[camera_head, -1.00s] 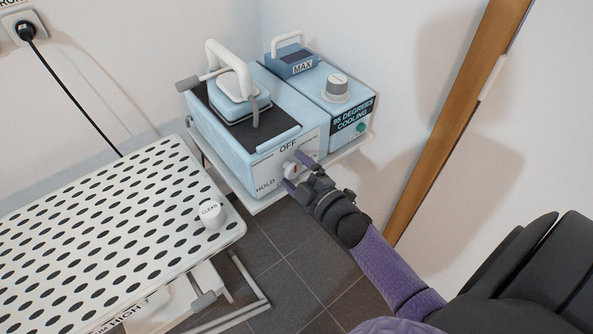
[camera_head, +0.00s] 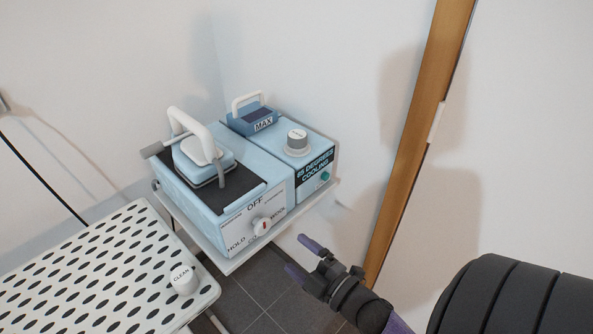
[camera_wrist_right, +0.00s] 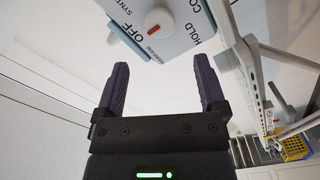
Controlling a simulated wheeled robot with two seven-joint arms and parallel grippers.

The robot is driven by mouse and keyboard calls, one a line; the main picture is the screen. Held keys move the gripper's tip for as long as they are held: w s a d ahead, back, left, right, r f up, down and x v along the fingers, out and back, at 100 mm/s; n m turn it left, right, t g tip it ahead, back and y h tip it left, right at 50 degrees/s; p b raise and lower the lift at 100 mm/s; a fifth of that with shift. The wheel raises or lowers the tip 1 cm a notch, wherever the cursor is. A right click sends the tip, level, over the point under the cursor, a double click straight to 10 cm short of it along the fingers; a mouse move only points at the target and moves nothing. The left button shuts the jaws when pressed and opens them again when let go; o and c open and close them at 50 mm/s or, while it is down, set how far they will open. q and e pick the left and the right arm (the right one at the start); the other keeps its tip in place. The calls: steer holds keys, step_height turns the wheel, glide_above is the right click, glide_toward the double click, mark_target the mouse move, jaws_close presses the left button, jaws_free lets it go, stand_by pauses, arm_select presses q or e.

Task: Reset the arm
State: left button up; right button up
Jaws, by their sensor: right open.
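My right gripper (camera_head: 303,258) is open and empty in the head view, just right of and below the front panel of the blue machine (camera_head: 235,205). It is apart from the white knob (camera_head: 262,226) with the red mark on that panel. In the right wrist view, the two fingers of the right gripper (camera_wrist_right: 164,85) stand wide apart with nothing between them. The knob (camera_wrist_right: 158,20) and the panel with OFF and HOLD show beyond the fingertips. My left gripper is in neither view.
A second blue unit (camera_head: 315,160) marked 85 DEGREES COOLING stands beside the machine on a white shelf (camera_head: 222,262). A perforated white board (camera_head: 100,275) with a CLEAN button (camera_head: 184,278) is at lower left. A wooden post (camera_head: 415,140) stands right. Dark floor (camera_head: 262,290) shows between.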

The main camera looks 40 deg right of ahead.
steer(key=s+a+f+m+g+h, duration=0.1)
steer(key=s+f+m+g, duration=0.2)
steer(key=f, duration=0.4)
steer(key=s+a+f+m+g+h, duration=0.1)
steer(key=s+f+m+g, duration=0.15)
steer(key=f, duration=0.45)
steer(key=s+a+f+m+g, duration=0.2)
steer(key=s+f+g, duration=0.4)
steer(key=s, duration=0.6)
steer(key=s+a+f+m+g, duration=0.2)
steer(key=s+f+g, duration=0.4)
steer(key=s+f, duration=0.3)
steer(key=s+m, duration=0.1)
steer(key=s, duration=0.3)
steer(key=shift+a+f, duration=0.15)
steer(key=shift+f, duration=0.1)
